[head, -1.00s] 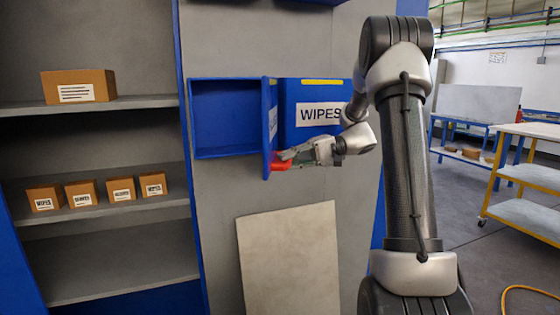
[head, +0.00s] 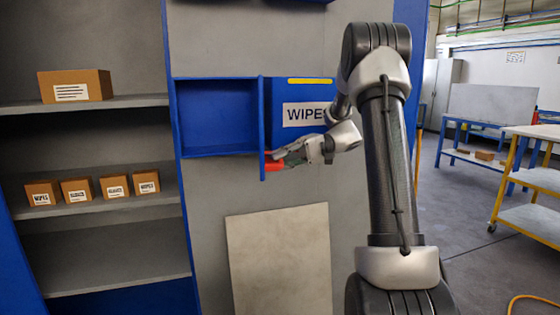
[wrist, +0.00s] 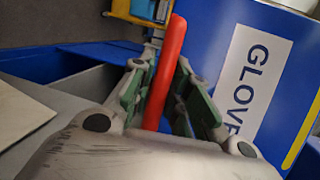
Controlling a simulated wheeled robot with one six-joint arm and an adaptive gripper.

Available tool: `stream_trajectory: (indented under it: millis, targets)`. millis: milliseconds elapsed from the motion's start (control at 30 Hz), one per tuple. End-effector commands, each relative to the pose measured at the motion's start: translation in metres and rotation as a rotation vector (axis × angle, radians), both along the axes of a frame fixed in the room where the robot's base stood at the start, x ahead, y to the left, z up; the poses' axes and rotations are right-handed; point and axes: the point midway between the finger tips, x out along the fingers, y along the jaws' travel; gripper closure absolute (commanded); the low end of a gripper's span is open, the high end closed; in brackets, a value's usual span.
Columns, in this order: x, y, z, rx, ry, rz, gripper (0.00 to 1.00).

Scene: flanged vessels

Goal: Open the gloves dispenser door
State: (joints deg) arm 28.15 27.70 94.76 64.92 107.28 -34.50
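The gloves dispenser (head: 217,152) is an open blue box on the grey panel, and its inside looks empty. Its blue door (head: 262,115) stands swung out, nearly edge-on in the head view. The door's outer face, with a white GLOVES label (wrist: 255,75), fills the right of the wrist view. A red handle (wrist: 170,55) is on the door; it shows low on the door in the head view (head: 272,164). My gripper (wrist: 163,78) has a finger on each side of the handle and appears closed on it. The exact finger contact is partly hidden.
A blue WIPES dispenser (head: 300,92) with a yellow strip sits just right of the door, behind my arm. A pale board (head: 280,262) leans below. Shelves with cardboard boxes (head: 75,86) stand at left. Open floor and a yellow cart (head: 535,180) lie at right.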

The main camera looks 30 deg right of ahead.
Motion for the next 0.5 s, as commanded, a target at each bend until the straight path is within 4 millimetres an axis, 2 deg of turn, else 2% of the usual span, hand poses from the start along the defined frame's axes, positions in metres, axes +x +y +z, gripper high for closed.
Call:
stream_trajectory:
  millis: [100, 367, 500]
  targets:
    - [0.0, 0.0, 0.0, 0.001, 0.0, 0.0, 0.63]
    - [0.0, 0.0, 0.001, 0.002, -0.001, -0.001, 0.63]
    - [0.001, -0.012, 0.003, 0.001, -0.003, -0.004, 0.63]
